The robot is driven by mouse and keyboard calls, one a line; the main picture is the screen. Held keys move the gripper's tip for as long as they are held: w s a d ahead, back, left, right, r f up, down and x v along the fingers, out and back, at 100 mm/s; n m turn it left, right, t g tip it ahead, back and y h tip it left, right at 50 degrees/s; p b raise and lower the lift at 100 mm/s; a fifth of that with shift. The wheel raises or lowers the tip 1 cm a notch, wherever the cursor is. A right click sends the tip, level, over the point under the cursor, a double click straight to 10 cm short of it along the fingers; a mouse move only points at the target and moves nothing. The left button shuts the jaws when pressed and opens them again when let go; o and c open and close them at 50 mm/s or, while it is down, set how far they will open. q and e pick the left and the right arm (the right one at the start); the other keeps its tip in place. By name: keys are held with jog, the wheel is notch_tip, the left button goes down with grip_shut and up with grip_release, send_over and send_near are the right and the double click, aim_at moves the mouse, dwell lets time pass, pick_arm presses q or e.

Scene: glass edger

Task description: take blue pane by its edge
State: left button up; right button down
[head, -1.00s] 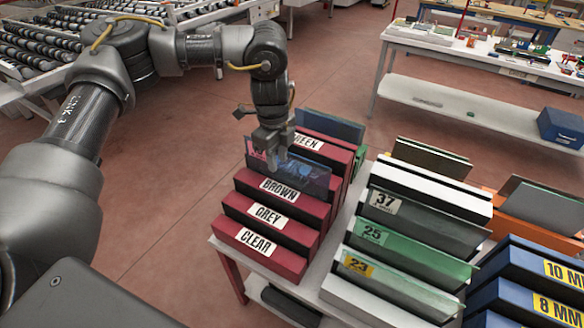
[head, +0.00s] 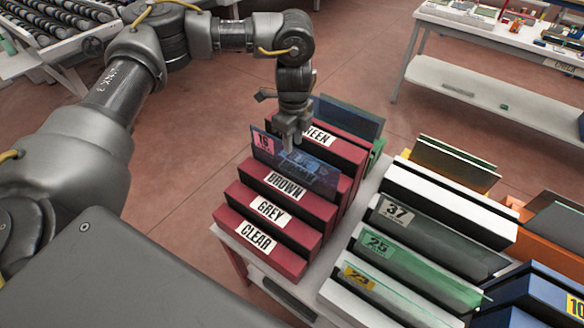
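A dark bluish see-through pane (head: 315,178) with a pink label marked 16 stands on edge in the red stepped rack (head: 318,205), between the BROWN and GREEN steps. A second bluish pane (head: 350,116) stands behind the GREEN step; I cannot tell which of the two is the blue pane. My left gripper (head: 291,141) points down at the top edge of the pane labelled 16. Its fingertips overlap that edge in the picture. Whether they touch it, and how wide the fingers are apart, I cannot tell. My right gripper is not in view.
Right of the red rack, a second rack holds panes marked 37 (head: 430,233), 25 (head: 415,263) and 23 (head: 390,298). An orange rack (head: 535,240) and a blue rack (head: 545,290) stand at the far right. Open floor (head: 190,170) lies left of the racks.

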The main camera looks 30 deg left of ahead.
pick_arm(q)
jog(key=shift+w+f, duration=0.1)
jog(key=shift+f, duration=0.25)
jog(key=shift+a+f, duration=0.1)
jog(key=shift+f, duration=0.05)
jog(key=p, duration=0.2)
send_over(292, 170)
jog(key=f, duration=0.5)
jog(key=shift+w+a, duration=0.15)
jog(key=shift+a, duration=0.05)
jog(key=shift+d, duration=0.1)
jog(key=shift+c, duration=0.9)
grip_shut()
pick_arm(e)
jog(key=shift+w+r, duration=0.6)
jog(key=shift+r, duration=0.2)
pick_arm(q)
jog(key=shift+r, duration=0.1)
